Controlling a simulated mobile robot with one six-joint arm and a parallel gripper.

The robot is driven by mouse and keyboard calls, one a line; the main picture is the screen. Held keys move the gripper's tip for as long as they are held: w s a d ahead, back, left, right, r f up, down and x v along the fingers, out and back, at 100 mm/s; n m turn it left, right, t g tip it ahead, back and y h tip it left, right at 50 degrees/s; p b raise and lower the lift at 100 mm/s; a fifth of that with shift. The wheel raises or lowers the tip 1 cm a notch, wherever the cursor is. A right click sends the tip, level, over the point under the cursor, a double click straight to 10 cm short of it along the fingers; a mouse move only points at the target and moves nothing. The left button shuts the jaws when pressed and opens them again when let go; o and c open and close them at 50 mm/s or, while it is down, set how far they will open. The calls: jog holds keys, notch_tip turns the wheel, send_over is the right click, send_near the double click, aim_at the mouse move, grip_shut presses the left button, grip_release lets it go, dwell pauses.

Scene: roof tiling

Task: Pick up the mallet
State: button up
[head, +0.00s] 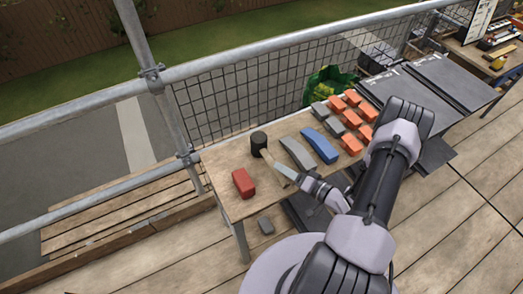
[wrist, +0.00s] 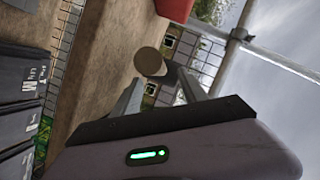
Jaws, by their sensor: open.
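The mallet lies on the wooden bench in the head view. Its black head (head: 259,141) points away from me, and its pale handle runs toward my gripper (head: 292,178). My gripper is at the near end of the handle, and the arm partly hides that end. In the wrist view my gripper (wrist: 158,80) is open, its two grey fingers spread. A round tan-faced piece with a dark side (wrist: 149,62), probably part of the mallet, shows between and just beyond the fingertips. I cannot tell whether either finger touches it.
A red block (head: 243,183) lies left of the mallet. A grey curved piece (head: 297,153) and a blue one (head: 320,145) lie to its right, then several orange and grey blocks (head: 352,118). A mesh railing (head: 250,90) stands behind the bench (head: 222,158).

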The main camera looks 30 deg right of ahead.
aim_at(272, 160)
jog(key=b+x, duration=0.1)
jog(key=x, duration=0.2)
jog(key=b+x, duration=0.1)
jog(key=x, duration=0.2)
jog(key=shift+w+d, duration=0.1)
jog(key=shift+w, duration=0.3)
grip_shut()
dwell(0.9)
